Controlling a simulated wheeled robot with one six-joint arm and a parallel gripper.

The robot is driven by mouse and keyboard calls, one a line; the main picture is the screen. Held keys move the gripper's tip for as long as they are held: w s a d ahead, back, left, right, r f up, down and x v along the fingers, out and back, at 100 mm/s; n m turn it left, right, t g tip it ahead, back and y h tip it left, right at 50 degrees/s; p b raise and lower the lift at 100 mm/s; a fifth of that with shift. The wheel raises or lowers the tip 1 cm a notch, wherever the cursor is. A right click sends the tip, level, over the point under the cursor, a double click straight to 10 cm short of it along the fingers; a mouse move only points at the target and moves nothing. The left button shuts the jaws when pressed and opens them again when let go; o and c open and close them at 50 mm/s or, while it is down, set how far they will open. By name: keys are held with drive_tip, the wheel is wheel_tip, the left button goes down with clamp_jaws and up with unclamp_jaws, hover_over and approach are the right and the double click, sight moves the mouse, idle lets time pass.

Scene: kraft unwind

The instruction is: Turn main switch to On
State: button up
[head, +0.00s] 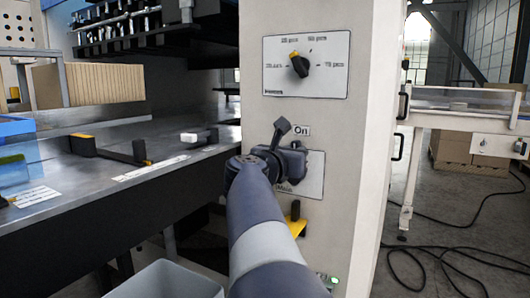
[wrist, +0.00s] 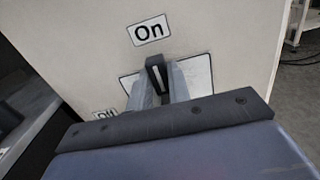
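The main switch has a dark handle with a white line (wrist: 156,76), in the wrist view. It stands roughly upright and points towards the "On" label (wrist: 149,30). My gripper (wrist: 158,88) has one grey finger on each side of the handle, close against it. The "Off" label (wrist: 105,114) is partly hidden at the lower left. In the head view my gripper (head: 285,160) is at the switch's pale plate (head: 316,172), below the "On" label (head: 301,131). My gripper and arm hide the handle there.
A selector dial (head: 299,65) is on the panel above. A yellow-and-black switch (head: 296,220) is below my gripper. A metal worktable (head: 170,160) is on the left, with a grey bin (head: 165,282) below. Cables (head: 440,255) lie on the floor at right.

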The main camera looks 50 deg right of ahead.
drive_tip(key=o, duration=0.5)
drive_tip(key=shift+c, duration=0.2)
drive_tip(key=p+v, duration=0.1)
drive_tip(key=v, duration=1)
drive_tip(key=shift+d, duration=0.2)
drive_tip(key=x, duration=1)
drive_tip(key=shift+d+b, duration=0.3)
drive_tip(key=shift+b, duration=0.1)
drive_tip(key=shift+w+a, duration=0.1)
drive_tip(key=shift+a, duration=0.05)
